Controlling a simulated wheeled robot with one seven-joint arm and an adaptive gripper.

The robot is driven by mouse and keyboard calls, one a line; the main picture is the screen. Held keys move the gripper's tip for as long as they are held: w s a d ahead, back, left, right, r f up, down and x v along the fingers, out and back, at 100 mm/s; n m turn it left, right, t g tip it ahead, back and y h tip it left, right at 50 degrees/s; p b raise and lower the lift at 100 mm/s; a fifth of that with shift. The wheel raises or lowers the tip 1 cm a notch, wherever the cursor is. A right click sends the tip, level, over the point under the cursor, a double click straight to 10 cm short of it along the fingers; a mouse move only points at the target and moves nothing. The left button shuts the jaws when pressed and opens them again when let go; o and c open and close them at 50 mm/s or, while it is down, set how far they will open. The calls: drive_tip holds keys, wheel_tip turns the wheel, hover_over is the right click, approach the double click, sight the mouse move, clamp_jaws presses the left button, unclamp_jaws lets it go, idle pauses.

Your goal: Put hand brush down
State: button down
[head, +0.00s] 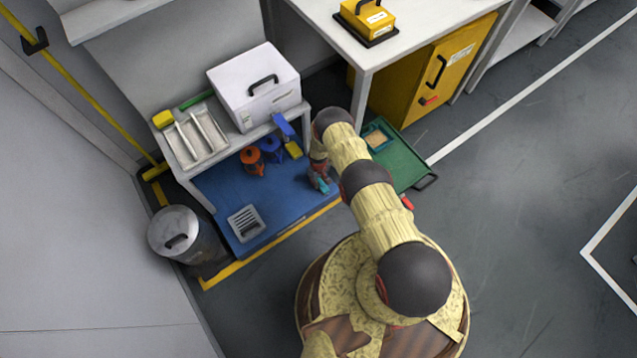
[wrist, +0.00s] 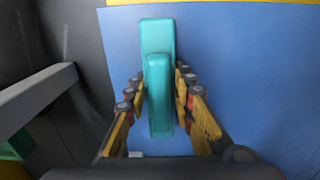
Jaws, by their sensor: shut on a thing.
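The hand brush, a long teal piece (wrist: 157,40), stands between the fingers of my gripper (wrist: 160,90) in the wrist view. The fingers are shut on it from both sides. In the head view my gripper (head: 319,176) is low at the right end of the blue surface (head: 287,203), with a small teal part of the brush (head: 322,187) showing. The blue surface lies behind the brush in the wrist view. I cannot tell whether the brush touches it.
An orange container (head: 252,161) and a blue container (head: 271,148) stand under the bench. A grey slotted tray (head: 246,222) lies at the front left. A lidded bin (head: 181,235) is left, a green tray (head: 408,157) right. The blue surface's middle is clear.

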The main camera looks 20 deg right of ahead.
drive_tip(key=shift+f, duration=0.1)
drive_tip(key=c, duration=1.5)
unclamp_jaws()
